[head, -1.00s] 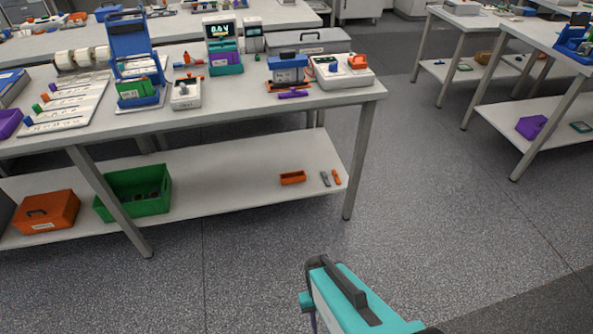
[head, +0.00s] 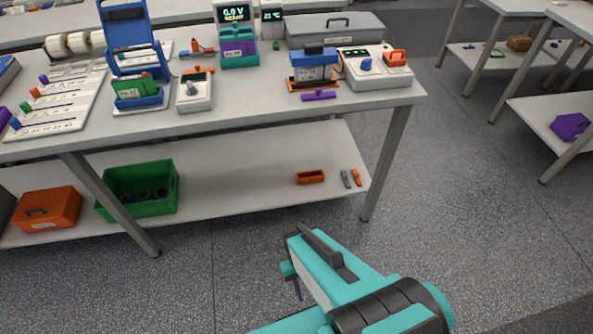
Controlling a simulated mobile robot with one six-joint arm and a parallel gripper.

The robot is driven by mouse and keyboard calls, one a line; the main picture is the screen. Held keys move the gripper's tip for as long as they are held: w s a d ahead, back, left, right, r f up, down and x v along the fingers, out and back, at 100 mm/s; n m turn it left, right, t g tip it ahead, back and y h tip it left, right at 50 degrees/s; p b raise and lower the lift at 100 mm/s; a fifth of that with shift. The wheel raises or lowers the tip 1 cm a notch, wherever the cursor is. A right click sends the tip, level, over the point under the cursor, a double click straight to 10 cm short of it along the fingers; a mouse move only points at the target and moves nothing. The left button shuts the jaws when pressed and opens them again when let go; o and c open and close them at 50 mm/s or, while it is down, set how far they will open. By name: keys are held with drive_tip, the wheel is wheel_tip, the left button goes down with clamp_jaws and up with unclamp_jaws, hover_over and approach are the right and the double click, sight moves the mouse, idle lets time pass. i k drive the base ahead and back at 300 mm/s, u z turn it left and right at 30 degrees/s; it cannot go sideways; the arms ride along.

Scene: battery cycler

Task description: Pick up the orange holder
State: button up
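A small orange open-topped holder (head: 310,177) sits on the lower shelf of the near bench, towards its right end. My gripper (head: 291,272) is at the bottom centre, over the floor in front of the bench and apart from both pieces. My teal arm hides most of it, so its opening does not show.
A grey and an orange stick (head: 356,178) lie right of the small orange holder. A green bin (head: 140,190) and an orange box (head: 47,209) stand further left on the shelf. A bench leg (head: 386,165) stands at the right. Floor to the right is clear.

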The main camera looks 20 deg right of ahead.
sight(314, 175)
drive_tip(key=u, duration=0.8)
drive_tip(key=i, duration=0.85)
drive_tip(key=u, duration=0.55)
